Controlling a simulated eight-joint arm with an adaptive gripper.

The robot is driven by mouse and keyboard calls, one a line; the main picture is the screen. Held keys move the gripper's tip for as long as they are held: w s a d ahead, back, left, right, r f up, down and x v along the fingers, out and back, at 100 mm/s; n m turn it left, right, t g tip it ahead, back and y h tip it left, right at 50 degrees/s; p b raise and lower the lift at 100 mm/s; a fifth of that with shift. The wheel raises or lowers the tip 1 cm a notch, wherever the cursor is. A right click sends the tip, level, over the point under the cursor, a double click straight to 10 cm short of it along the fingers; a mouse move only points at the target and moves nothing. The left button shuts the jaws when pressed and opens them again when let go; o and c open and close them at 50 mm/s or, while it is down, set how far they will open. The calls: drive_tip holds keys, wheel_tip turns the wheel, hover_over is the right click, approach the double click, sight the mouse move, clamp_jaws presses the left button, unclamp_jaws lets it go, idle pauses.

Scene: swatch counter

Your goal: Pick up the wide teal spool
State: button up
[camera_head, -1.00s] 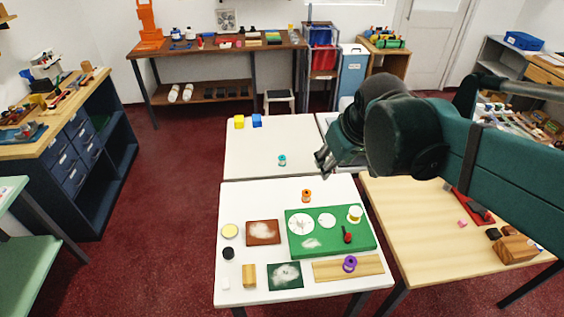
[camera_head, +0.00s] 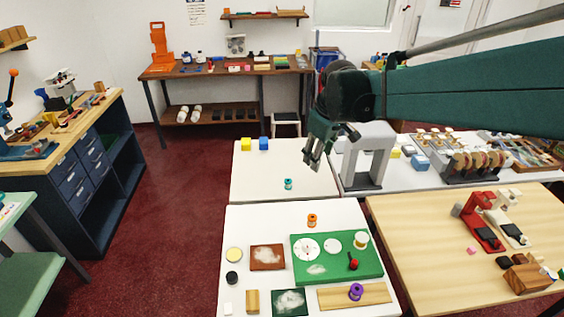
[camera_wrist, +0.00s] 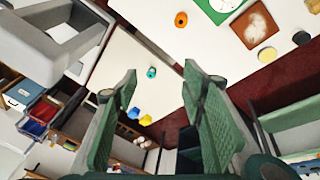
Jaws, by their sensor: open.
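The teal spool (camera_head: 288,184) stands upright on the front part of the far white table (camera_head: 262,180), with clear space around it. It also shows in the wrist view (camera_wrist: 151,72), seen from above between and beyond my fingers. My gripper (camera_head: 311,163) is open and empty, up in the air to the right of the spool and above it. In the wrist view its two green fingers (camera_wrist: 160,75) are spread wide with nothing between them.
A grey arch-shaped stand (camera_head: 367,150) rises at the right. An orange spool (camera_head: 312,220), a purple spool (camera_head: 356,291) and a green board (camera_head: 305,268) are on the nearer table.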

drive_tip(key=w+a+f+n+g, duration=0.1)
drive_tip(key=w+a+f+n, duration=0.1)
drive_tip(key=w+f, duration=0.45)
drive_tip(key=w+a+f+n+g, duration=0.1)
drive_tip(key=w+f+n, duration=0.15)
drive_tip(key=w, duration=0.65)
drive_tip(key=n+g, duration=0.2)
drive_tip(key=n, duration=0.2)
hover_over(288, 180)
drive_tip(key=shift+m, duration=0.25)
drive_tip(key=f, duration=1.7)
drive_tip(key=shift+s+d+f, duration=0.1)
drive_tip(key=shift+s, duration=0.15)
drive_tip(key=shift+w+f, duration=0.2)
drive_tip(key=shift+f, duration=0.3)
drive_tip(key=shift+f, duration=0.1)
drive_tip(key=shift+f, duration=1.2)
drive_tip(key=shift+f, duration=0.1)
